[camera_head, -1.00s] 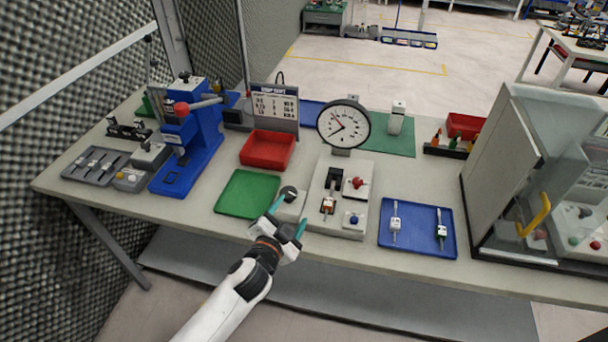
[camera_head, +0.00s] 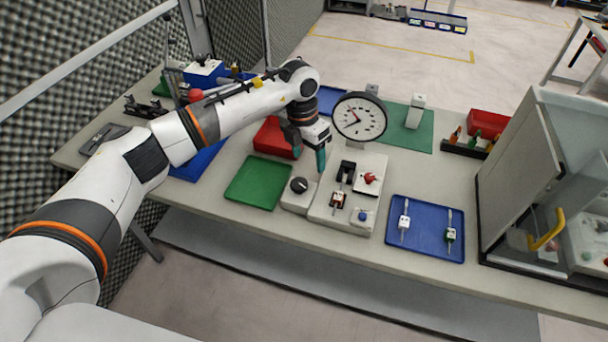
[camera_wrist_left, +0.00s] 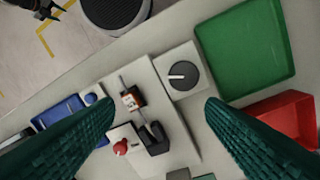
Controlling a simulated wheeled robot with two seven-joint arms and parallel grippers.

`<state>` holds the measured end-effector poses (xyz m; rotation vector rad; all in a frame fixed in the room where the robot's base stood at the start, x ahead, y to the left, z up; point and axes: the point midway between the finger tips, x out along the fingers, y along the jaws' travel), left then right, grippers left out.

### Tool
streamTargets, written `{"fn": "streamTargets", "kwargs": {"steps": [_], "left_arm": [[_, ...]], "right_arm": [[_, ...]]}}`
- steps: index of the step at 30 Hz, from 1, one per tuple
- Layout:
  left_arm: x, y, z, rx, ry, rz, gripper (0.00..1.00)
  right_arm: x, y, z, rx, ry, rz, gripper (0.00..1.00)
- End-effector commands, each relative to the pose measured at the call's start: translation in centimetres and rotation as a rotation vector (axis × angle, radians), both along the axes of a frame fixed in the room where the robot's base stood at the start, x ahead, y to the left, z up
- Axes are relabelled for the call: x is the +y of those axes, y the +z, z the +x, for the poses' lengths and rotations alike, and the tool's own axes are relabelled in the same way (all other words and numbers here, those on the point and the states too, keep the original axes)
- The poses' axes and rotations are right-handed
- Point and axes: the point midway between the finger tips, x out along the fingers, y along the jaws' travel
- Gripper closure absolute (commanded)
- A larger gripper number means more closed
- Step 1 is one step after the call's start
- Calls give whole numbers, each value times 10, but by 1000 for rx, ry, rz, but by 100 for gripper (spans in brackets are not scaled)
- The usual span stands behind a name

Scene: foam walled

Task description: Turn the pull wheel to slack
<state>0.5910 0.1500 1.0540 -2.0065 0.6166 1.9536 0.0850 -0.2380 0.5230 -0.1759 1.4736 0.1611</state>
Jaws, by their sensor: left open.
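The pull wheel, a round dark knob (camera_head: 299,185) with a pale pointer line, sits on a small white block beside the white test fixture (camera_head: 322,212). In the left wrist view the knob (camera_wrist_left: 183,75) shows clear and unobstructed, above the gap between the fingers. My left gripper (camera_head: 309,162) is open and empty, with teal fingers pointing down. It hangs above the bench, slightly beyond the knob and apart from it. The dial gauge (camera_head: 359,117) stands behind the fixture. A small device with a red part (camera_head: 338,200) sits in the fixture.
A green tray (camera_head: 258,182) lies left of the knob and a red bin (camera_head: 272,139) behind it. A blue tray (camera_head: 427,228) with two small devices lies right. A glass-sided cabinet (camera_head: 520,160) stands at the far right. A dark claw-like part (camera_wrist_left: 38,8) shows at the wrist view's corner.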

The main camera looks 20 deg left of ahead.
Motion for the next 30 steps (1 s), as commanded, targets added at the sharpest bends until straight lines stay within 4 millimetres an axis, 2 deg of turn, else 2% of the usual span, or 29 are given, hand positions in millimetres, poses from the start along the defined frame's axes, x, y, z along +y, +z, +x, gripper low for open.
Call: {"fn": "streamTargets", "kwargs": {"steps": [1,3,7,11,21,25,30], "left_arm": [[13,7,4,-2,10,55,36],[24,10,5,-1,19,101,36],[28,3,5,4,25,119,36],[27,-17,4,6,23,116,36],[26,-83,4,4,21,112,36],[26,-99,5,4,22,112,36],[26,-108,5,0,21,112,36]], "right_arm": [[0,1,0,0,0,0,49],[0,1,0,0,-1,0,49],[0,5,0,-1,-1,0,49],[1,13,0,-1,-2,1,49],[6,29,0,0,-4,8,49],[6,31,0,1,-4,7,49],[5,32,0,0,-3,6,49]]}}
